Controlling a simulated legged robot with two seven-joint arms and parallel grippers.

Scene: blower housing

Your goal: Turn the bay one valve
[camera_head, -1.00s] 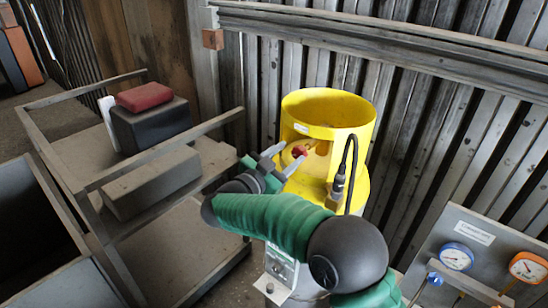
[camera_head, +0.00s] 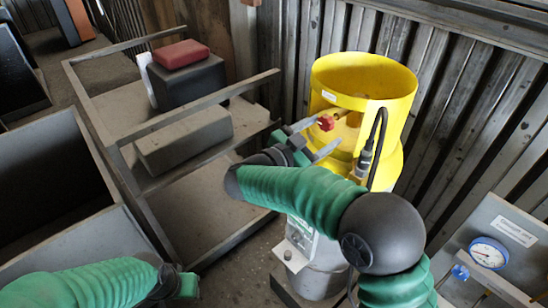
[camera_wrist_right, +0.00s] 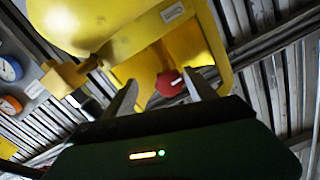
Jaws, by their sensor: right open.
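A small red valve knob (camera_head: 326,122) sits in the opening of a yellow blower housing (camera_head: 363,78). My right gripper (camera_head: 318,138) is open, and its fingers point at the knob. In the right wrist view the red knob (camera_wrist_right: 169,82) shows between the two spread fingers of my right gripper (camera_wrist_right: 163,92). Whether the fingers reach around it or stop short of it, I cannot tell. A white mark shows on the knob. My left gripper (camera_head: 180,287) is partly in view at the bottom left, away from the housing; its fingers are not clear.
A gauge panel (camera_head: 500,228) stands at the right. A grey cart (camera_head: 203,209) at the left carries a black box (camera_head: 186,82) with a red block (camera_head: 181,54) on top. A corrugated wall (camera_head: 470,90) stands close behind the housing.

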